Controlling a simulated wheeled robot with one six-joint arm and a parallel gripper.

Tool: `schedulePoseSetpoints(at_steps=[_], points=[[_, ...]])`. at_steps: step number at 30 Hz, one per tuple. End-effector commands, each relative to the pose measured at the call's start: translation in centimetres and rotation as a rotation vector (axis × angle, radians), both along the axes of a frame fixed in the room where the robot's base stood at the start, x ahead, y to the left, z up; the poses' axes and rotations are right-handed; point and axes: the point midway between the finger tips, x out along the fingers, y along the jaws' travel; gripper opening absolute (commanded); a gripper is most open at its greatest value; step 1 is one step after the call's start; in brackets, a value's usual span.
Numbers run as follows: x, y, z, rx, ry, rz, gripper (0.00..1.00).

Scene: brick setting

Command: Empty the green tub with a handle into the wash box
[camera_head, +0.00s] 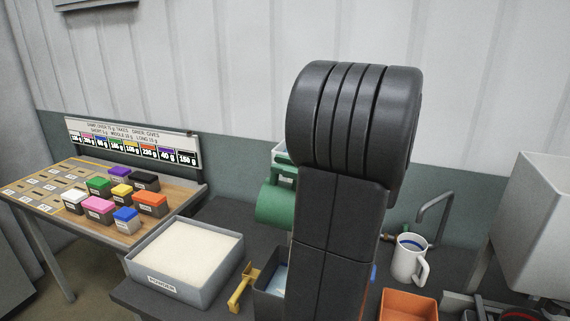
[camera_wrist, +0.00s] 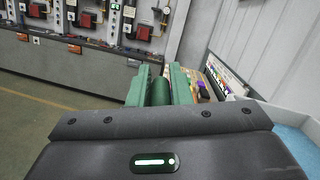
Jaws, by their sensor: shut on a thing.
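My gripper (camera_wrist: 160,78) has green fingers, which are shut on a green cylindrical part between them in the wrist view. In the head view a green rounded tub (camera_head: 274,205) hangs on its side just left of my arm, below the green fingers. Its mouth, its handle and any contents are hidden. A dark grey box (camera_head: 262,303) with pale bluish contents stands below it, partly behind my arm; it may be the wash box, but no label is readable. A pale blue surface in a grey-rimmed box (camera_wrist: 265,101) shows at right in the wrist view.
A grey box labelled POWDER (camera_head: 168,286) holds white powder at left. A yellow handle (camera_head: 240,290) stands beside the dark box. A white mug (camera_head: 407,262), an orange box (camera_head: 408,306) and a bent pipe (camera_head: 437,200) are right. Several coloured blocks sit on the wooden table (camera_head: 180,200).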

Motion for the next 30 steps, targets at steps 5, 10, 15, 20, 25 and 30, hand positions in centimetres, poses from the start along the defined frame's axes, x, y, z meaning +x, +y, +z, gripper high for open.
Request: schedulePoseSetpoints(at_steps=[5, 10, 15, 20, 25, 30], points=[[0.0, -0.1, -0.6, 0.007, -0.001, -0.001, 0.00], [0.0, -0.2, -1.1, 0.014, -0.002, -0.001, 0.00], [-0.1, -0.3, -1.6, 0.020, -0.003, 0.000, 0.00], [-0.1, -0.4, -2.1, 0.026, -0.004, 0.000, 0.00], [-0.1, -0.5, -2.6, 0.032, -0.006, 0.000, 0.00], [-0.1, -0.6, -3.1, 0.038, -0.006, 0.000, 0.00]])
